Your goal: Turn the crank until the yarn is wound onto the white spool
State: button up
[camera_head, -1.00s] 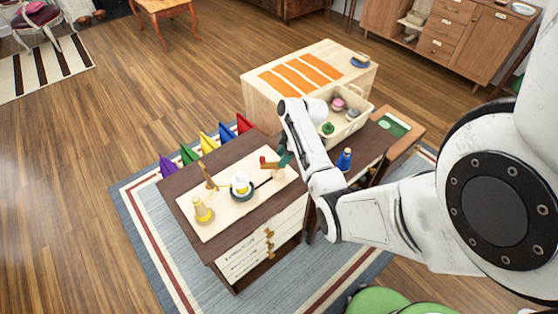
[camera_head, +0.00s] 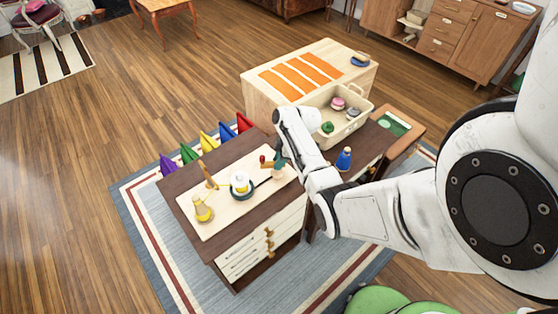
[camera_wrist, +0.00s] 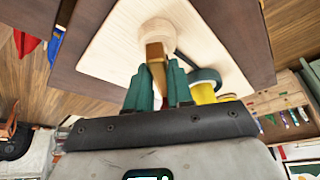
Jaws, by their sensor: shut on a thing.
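A pale winding board (camera_head: 240,212) lies on a dark-topped cabinet. The white spool (camera_head: 239,177) stands upright near its middle, with a dark ring around its base and some yellow showing on it. My gripper (camera_head: 279,162) is at the board's right end, to the right of the spool. The crank's lower part is hidden by the fingers.
A blue bottle-like object (camera_head: 344,159) stands right of my gripper. A cream bin (camera_head: 350,129) with coloured yarn balls is behind it.

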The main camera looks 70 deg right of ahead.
grip_shut()
jog(key=shift+a+m, duration=0.1)
jog(key=shift+m, duration=0.2)
jog(key=m+h+p, duration=0.1)
jog(key=m+h, duration=0.1)
jog(key=m, duration=0.2)
jog(key=shift+a+m, duration=0.15)
jog(key=shift+m, duration=0.15)
jog(key=m+h, duration=0.1)
jog(key=m, duration=0.2)
jog(key=shift+a+f+m, duration=0.1)
jog(key=shift+m, duration=0.2)
jog(key=m, duration=0.1)
jog(key=m+h, duration=0.1)
jog(key=m, duration=0.1)
jog(key=shift+a+m+g+h, duration=0.1)
jog(key=shift+m+g+h, duration=0.2)
jog(key=m+g, duration=0.1)
jog(key=m, duration=0.2)
jog(key=m+g+h+b, duration=0.1)
jog(key=m, duration=0.2)
jog(key=shift+w+f, duration=0.1)
jog(key=shift+w, duration=0.05)
jog(key=m+g+b, duration=0.1)
jog(key=m, duration=0.2)
jog(key=m+g+b, duration=0.1)
jog(key=m+b, duration=0.1)
jog(key=m, duration=0.1)
jog(key=shift+w+h, duration=0.1)
jog(key=shift+h, duration=0.2)
